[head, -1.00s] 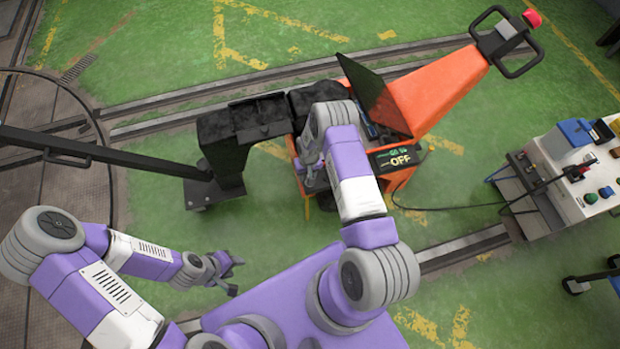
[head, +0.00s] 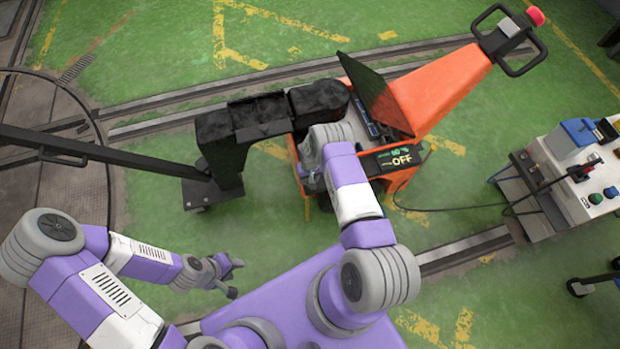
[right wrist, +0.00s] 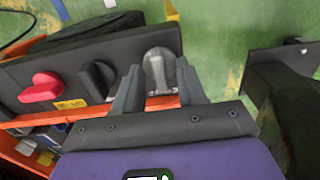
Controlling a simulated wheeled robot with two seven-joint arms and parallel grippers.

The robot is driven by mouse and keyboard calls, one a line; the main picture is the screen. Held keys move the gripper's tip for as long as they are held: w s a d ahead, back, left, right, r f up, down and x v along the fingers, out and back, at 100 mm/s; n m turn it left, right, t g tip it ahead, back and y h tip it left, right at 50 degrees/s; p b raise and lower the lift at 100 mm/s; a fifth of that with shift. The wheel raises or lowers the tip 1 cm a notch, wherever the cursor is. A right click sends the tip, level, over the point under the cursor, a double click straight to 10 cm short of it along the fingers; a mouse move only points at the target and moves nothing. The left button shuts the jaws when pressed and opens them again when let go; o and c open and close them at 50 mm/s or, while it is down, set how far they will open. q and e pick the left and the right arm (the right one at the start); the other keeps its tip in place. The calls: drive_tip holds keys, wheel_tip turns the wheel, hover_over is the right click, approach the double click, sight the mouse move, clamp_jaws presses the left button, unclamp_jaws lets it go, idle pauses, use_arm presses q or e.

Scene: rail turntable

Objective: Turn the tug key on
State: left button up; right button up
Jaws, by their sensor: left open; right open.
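The orange tug (head: 440,92) stands at the centre with its dark lid raised. Its small display (head: 400,159) reads OFF. In the right wrist view, the tug's dark control panel (right wrist: 60,78) carries a red knob (right wrist: 42,87), a black knob (right wrist: 98,80) and a grey key-like knob (right wrist: 159,66). My right gripper (right wrist: 157,88) is open, with one finger on each side of the grey knob; I cannot tell whether they touch it. In the head view my right gripper (head: 312,184) is at the tug's near left side, partly hidden by my arm. My left gripper (head: 232,277) is open and empty over the green floor.
A black coupling arm (head: 215,145) and long dark bar (head: 90,148) extend left from the tug. A white control cart (head: 570,185) stands at the right, with a cable running towards the tug. Rails cross the floor.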

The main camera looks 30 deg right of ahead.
drive_tip(key=shift+c, duration=0.3)
clamp_jaws()
